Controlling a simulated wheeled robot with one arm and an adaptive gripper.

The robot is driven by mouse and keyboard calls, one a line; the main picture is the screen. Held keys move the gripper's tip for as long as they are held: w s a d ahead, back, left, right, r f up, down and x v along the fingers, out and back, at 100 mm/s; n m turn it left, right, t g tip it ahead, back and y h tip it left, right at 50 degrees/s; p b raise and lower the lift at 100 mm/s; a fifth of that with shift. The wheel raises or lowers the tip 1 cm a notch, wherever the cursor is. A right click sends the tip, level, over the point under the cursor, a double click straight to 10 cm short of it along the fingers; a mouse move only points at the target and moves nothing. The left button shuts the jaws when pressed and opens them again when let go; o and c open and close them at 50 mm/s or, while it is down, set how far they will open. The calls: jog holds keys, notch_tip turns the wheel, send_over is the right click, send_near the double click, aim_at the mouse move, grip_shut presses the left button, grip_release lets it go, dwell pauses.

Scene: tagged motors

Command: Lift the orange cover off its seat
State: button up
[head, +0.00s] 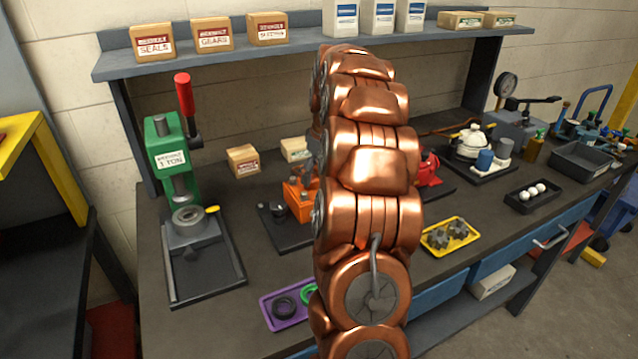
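The orange cover (297,196) is on the workbench, just left of my copper-coloured arm in the head view. It sits on a dark base plate (286,238), and my arm hides its right side. A small dark cylindrical part (278,211) stands beside it on the left. I cannot see the seat under the cover or whether anything touches it. My gripper does not show; only my arm's links fill the middle of the view.
A green press (170,160) with a red lever stands left. A purple tray (268,312) with rings lies in front, and a yellow tray (455,253) with gears right of my arm. A red unit (428,172) and white unit (468,143) stand behind. A shelf (300,44) with boxes hangs above.

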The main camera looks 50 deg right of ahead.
aim_at(318, 167)
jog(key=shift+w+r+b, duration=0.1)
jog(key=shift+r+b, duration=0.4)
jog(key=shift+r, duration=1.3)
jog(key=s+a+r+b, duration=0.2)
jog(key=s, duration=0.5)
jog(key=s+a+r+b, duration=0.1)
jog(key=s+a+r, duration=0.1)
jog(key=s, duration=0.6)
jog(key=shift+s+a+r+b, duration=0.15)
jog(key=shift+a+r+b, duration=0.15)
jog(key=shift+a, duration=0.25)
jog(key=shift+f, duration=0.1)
